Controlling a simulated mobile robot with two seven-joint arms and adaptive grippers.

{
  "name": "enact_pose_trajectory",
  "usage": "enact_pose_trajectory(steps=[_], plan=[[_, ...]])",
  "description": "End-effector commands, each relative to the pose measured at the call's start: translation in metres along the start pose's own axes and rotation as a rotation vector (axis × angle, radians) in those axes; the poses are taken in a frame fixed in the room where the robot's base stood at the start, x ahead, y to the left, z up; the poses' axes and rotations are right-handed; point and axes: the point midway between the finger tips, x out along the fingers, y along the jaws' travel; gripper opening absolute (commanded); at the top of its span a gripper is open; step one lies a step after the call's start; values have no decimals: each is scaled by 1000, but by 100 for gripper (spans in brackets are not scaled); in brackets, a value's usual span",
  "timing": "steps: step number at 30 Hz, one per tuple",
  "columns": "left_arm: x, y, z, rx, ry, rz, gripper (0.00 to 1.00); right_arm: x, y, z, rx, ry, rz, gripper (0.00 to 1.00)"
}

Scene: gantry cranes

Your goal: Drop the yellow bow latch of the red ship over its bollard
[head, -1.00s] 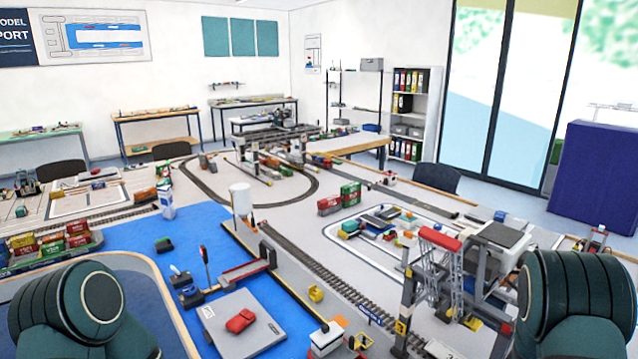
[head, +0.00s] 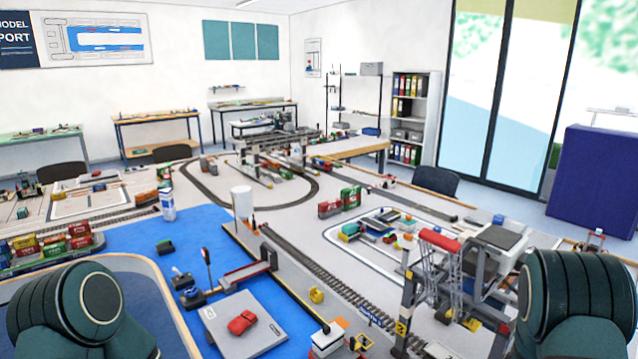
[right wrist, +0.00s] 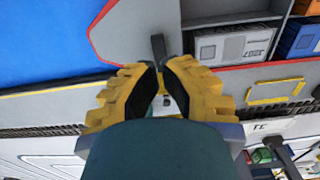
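In the right wrist view the red ship (right wrist: 92,26) lies along the quay, with a red outline around its grey deck. My right gripper (right wrist: 163,68) has yellow ridged fingers with dark pads. Its fingertips are close together at a narrow dark grey bar (right wrist: 158,46) by the ship's bow end. I cannot tell whether this bar belongs to the latch or is gripped. A small light piece shows between the pads; the yellow latch and its bollard are not clearly distinguishable. My left gripper is out of view; the head view shows only parts of my arms.
In the right wrist view a grey container (right wrist: 232,46) and a blue container (right wrist: 299,38) sit on the ship. A yellow rectangular frame (right wrist: 275,92) lies at right. In the head view a gantry crane (head: 430,275) stands at right, and a loaded ship (head: 50,247) lies at left.

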Motion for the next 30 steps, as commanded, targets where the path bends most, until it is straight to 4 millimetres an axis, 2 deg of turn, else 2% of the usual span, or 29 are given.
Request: enact_pose_trajectory(steps=[7,30], plan=[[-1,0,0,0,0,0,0,0,0,-4,0,0,0,0],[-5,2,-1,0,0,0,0,0,0,-39,1,1,0,0]])
